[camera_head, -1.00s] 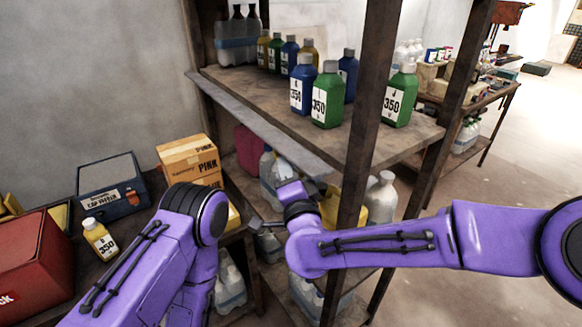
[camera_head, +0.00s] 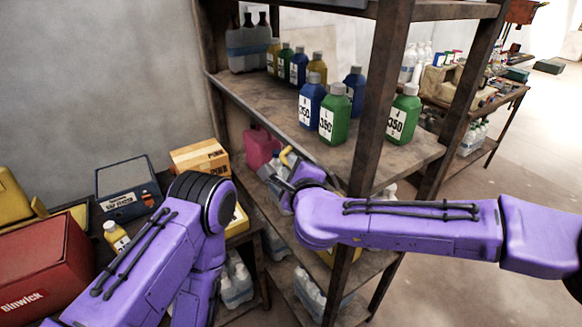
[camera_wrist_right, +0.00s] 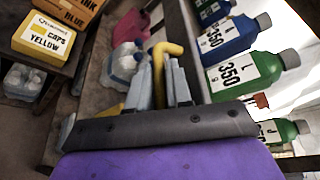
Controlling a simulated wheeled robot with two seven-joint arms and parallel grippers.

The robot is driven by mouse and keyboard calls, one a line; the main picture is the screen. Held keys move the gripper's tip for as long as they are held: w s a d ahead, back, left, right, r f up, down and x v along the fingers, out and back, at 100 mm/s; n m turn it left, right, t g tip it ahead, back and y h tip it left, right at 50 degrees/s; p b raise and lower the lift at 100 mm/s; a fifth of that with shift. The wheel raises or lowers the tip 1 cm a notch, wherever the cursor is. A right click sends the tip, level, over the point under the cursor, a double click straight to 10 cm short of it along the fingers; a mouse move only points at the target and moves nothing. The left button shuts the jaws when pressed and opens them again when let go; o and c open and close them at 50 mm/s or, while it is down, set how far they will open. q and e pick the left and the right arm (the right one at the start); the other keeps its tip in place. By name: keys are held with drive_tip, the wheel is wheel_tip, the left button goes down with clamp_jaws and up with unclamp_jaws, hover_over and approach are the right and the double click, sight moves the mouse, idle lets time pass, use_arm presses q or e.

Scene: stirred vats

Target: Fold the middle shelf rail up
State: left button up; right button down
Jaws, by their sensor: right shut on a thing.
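The middle shelf rail (camera_head: 262,113) shows in the head view as a narrow grey-brown strip along the front edge of the middle shelf. Its exact tilt is hard to tell.
Blue and green bottles (camera_head: 334,115) stand on the middle shelf behind the rail. A dark upright post (camera_head: 378,110) is right of my right gripper. A pink jug (camera_head: 260,147) stands below the shelf. Boxes (camera_head: 126,190) crowd the left table.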

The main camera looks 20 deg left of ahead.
drive_tip(key=shift+w+d+r+m+g+p, duration=0.15)
drive_tip(key=shift+r+m+g+p, duration=0.1)
drive_tip(key=shift+r+m+p, duration=0.15)
drive_tip(key=shift+w+d+r+m+g+p, duration=0.15)
drive_tip(key=shift+r+m+g+p, duration=0.15)
drive_tip(key=shift+m, duration=0.2)
drive_tip(key=shift+w+d+r+m+g+y+p, duration=0.25)
drive_tip(key=shift+r+m+g+p, duration=0.2)
drive_tip(key=shift+m+g+p, duration=0.35)
drive_tip(key=shift+w, duration=0.1)
drive_tip(key=c, duration=1.4)
unclamp_jaws()
drive_tip(key=b+v, duration=0.3)
drive_tip(key=v, duration=0.7)
drive_tip(key=shift+s+d+b, duration=0.2)
drive_tip(key=shift+s+b, duration=0.05)
drive_tip(key=shift+b, duration=0.15)
